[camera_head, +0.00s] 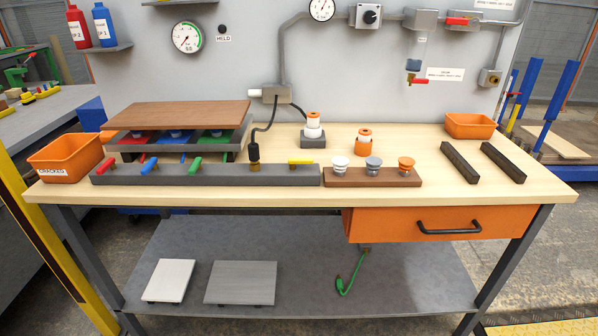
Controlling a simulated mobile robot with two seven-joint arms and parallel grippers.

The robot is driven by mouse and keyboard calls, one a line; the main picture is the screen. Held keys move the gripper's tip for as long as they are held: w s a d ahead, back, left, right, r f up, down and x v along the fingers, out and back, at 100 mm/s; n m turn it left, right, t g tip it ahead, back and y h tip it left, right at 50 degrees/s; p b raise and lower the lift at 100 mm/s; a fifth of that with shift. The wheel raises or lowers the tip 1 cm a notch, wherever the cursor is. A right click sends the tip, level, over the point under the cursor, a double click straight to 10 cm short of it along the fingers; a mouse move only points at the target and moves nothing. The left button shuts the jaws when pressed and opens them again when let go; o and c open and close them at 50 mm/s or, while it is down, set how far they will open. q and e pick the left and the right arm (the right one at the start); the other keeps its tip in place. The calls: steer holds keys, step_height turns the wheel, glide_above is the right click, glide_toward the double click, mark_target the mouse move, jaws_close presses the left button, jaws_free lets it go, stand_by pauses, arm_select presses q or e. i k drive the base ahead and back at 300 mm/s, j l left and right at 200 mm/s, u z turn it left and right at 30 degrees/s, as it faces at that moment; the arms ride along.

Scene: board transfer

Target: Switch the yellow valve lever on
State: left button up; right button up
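The yellow valve lever (301,162) sits on top of the right end of a long grey valve bar (220,175) at the table's front. It lies roughly along the bar's length, left to right. On the same bar are a red lever (106,165), a blue lever (149,167) and a green lever (195,166), all slanted across the bar. A black plug with a brass base (254,157) stands between the green and yellow levers. Neither of my grippers is in view.
Just right of the bar, a brown block (372,178) carries three knobs. Behind it stand two orange-topped pieces. A brown board (180,115) rests over a tray at back left. An orange bin (66,157) stands far left. Two dark bars (459,162) lie at right.

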mark_target(293, 162)
steer(key=i+l+u, duration=1.25)
steer(key=l+u, duration=0.2)
steer(key=l, duration=0.15)
steer(key=i+l+u, duration=0.1)
steer(key=l+u, duration=0.2)
steer(key=l, duration=0.2)
